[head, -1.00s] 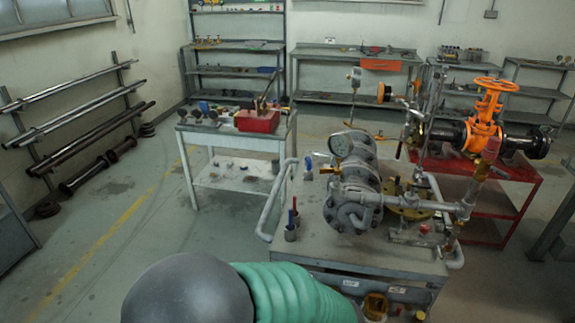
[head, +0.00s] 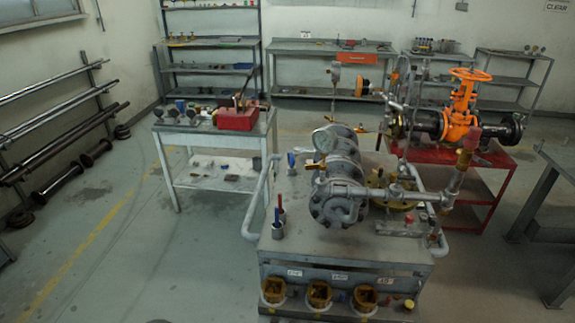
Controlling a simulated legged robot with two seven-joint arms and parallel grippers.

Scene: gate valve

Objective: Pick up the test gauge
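Several small round gauges (head: 192,108) sit at the left of the white table's top, further back. I cannot tell from this view which one is the test gauge. Neither of my grippers shows in the head view.
The trolley (head: 330,250) has a pipe handrail (head: 262,205) on its left and yellow containers (head: 319,293) below its front. A red toolbox (head: 236,118) is on the white table (head: 215,138). A red stand (head: 480,155) bears the orange valve (head: 462,110).

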